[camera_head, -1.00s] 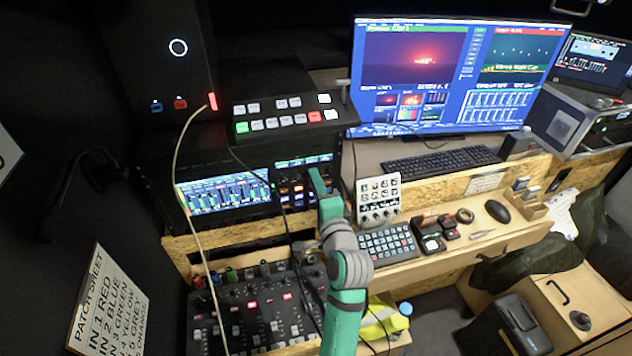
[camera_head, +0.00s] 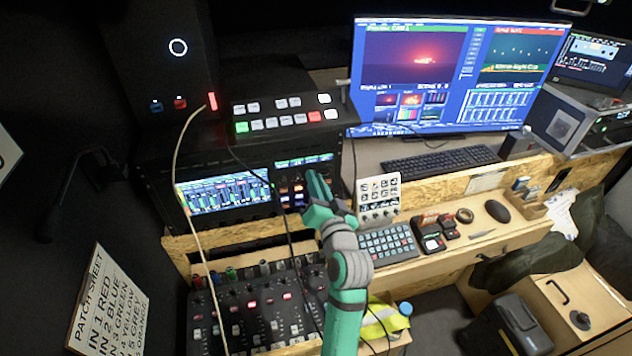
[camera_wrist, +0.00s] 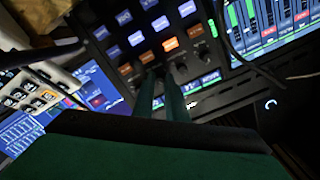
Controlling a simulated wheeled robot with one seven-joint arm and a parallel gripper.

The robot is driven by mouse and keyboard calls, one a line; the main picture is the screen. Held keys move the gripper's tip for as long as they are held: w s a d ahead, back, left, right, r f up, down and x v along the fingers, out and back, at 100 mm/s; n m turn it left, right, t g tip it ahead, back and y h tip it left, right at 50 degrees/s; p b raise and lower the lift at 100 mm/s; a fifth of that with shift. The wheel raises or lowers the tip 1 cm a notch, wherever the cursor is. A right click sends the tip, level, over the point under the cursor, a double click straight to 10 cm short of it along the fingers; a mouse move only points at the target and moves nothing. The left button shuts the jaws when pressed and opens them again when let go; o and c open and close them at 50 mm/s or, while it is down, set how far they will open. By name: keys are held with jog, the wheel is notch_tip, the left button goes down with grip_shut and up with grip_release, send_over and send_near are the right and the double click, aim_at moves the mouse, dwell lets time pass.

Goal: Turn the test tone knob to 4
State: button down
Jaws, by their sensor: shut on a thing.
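My gripper (camera_head: 313,182) is at the right part of the dark rack panel (camera_wrist: 140,12), below its small screen. In the wrist view my gripper (camera_wrist: 161,76) has its two green fingers closed around a small dark knob (camera_wrist: 160,71) in a row of knobs, which I take to be the test tone knob. The fingers hide most of it, and its pointer, scale and label cannot be read. A neighbouring knob (camera_wrist: 126,69) is to one side in the same row.
Lit orange and bluish buttons (camera_wrist: 170,44) sit close to the knob row. A hanging cable (camera_head: 284,215) passes just left of my arm. A white button pad (camera_head: 379,190) stands to the right, and a fader mixer (camera_head: 255,305) lies below.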

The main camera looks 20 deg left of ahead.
jog(key=shift+d+n, duration=0.1)
jog(key=shift+n, duration=0.8)
jog(key=c, duration=2)
grip_release()
jog(key=shift+c, duration=0.2)
jog(key=v, duration=1)
jog(key=shift+s+d, duration=0.25)
jog(key=shift+s, duration=0.1)
jog(key=shift+f, duration=0.1)
